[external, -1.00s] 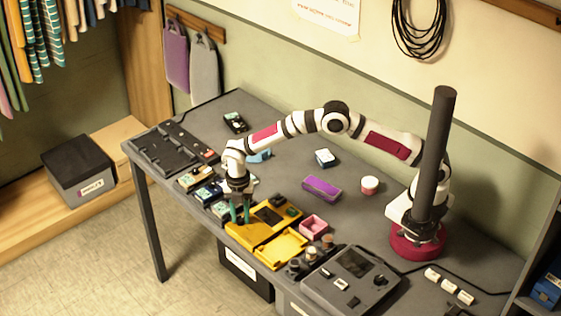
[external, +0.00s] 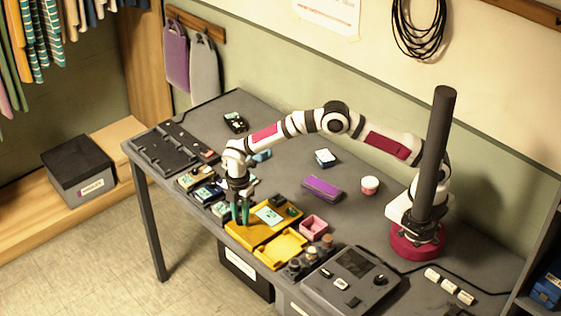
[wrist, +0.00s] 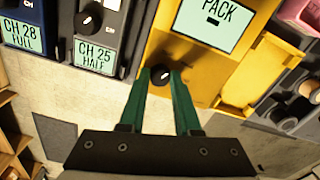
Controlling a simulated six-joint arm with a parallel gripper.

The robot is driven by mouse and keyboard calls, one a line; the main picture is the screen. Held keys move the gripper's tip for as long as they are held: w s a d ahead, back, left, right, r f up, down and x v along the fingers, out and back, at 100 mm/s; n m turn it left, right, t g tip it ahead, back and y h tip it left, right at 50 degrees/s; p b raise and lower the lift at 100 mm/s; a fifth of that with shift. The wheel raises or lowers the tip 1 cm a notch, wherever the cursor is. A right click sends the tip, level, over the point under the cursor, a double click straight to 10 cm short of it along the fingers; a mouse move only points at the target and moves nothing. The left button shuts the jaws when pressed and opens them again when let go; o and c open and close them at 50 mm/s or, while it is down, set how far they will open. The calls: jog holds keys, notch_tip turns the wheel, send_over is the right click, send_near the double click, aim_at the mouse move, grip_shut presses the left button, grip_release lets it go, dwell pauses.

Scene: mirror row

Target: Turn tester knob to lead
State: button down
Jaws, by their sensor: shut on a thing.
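The yellow tester (external: 262,232) lies on the table's front part, with its lid-like yellow tray open beside it. Its screen (external: 269,216) is lit pale teal; in the wrist view the screen (wrist: 213,22) reads "PACK" with a short dash below. The tester's black knob (wrist: 159,76) has a small white mark; which setting it points at cannot be read. My gripper (wrist: 161,73), with green fingers, is shut on the knob, one finger on each side. In the external view my gripper (external: 240,220) hides the knob.
Devices labelled "CH 28 FULL" (wrist: 22,36) and "CH 25 HALF" (wrist: 95,55) stand left of the tester. A pink box (external: 313,227), a purple block (external: 322,188) and a grey console (external: 350,280) stand to its right.

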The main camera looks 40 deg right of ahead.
aim_at(241, 218)
jog(key=m, duration=0.6)
jog(key=shift+m, duration=0.3)
jog(key=m, duration=0.5)
dwell(0.5)
jog(key=c, duration=0.6)
grip_release()
notch_tip(241, 218, up, 16)
jog(key=shift+f, duration=0.1)
